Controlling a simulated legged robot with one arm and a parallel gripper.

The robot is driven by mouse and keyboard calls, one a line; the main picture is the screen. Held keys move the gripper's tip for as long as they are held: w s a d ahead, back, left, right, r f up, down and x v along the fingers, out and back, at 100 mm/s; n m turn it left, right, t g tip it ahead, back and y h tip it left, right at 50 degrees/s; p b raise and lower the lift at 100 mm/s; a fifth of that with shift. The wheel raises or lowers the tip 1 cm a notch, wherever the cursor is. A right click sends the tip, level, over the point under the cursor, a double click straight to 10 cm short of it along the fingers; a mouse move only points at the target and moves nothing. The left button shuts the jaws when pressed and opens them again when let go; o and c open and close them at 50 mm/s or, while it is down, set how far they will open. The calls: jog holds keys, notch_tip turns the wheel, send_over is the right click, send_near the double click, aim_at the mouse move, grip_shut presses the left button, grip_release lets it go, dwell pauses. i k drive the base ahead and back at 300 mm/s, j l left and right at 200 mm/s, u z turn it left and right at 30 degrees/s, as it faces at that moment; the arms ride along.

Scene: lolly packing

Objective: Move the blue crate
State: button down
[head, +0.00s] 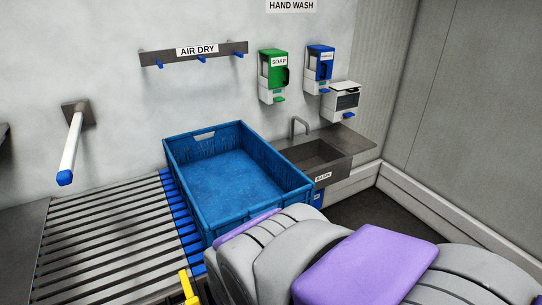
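The blue crate (245,133) is an open, empty plastic box with a handle slot in its far wall. It stands upright at the right end of a grey slatted conveyor (105,235), close to the wall sink. My arm, grey with purple panels, fills the lower right and hides part of the crate's near side. A small yellow part shows at the bottom beside my arm; I cannot tell what it belongs to. My gripper's fingers are not visible, so I cannot see whether it touches the crate.
A metal hand basin (335,152) with a tap stands just behind and right of the crate. Green (273,75) and blue (319,68) dispensers and an air-dry rail (195,54) hang on the wall. A white bar (71,145) juts out over the conveyor at left. Slats left of the crate are bare.

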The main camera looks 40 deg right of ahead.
aim_at(222, 191)
jog(key=l+u, duration=0.1)
jog(key=l, duration=0.35)
jog(key=l+u, duration=0.1)
jog(key=l, duration=0.35)
jog(key=k+l+u, duration=0.15)
jog(key=l, duration=0.25)
jog(key=l+u, duration=0.1)
jog(key=l, duration=0.35)
jog(key=k+l+u, duration=0.1)
jog(key=l, duration=0.3)
jog(key=k+l+u, duration=0.1)
jog(key=l, duration=0.35)
jog(key=l+u, duration=0.15)
jog(key=l, duration=0.95)
jog(key=l+u, duration=0.2)
jog(key=l, duration=0.95)
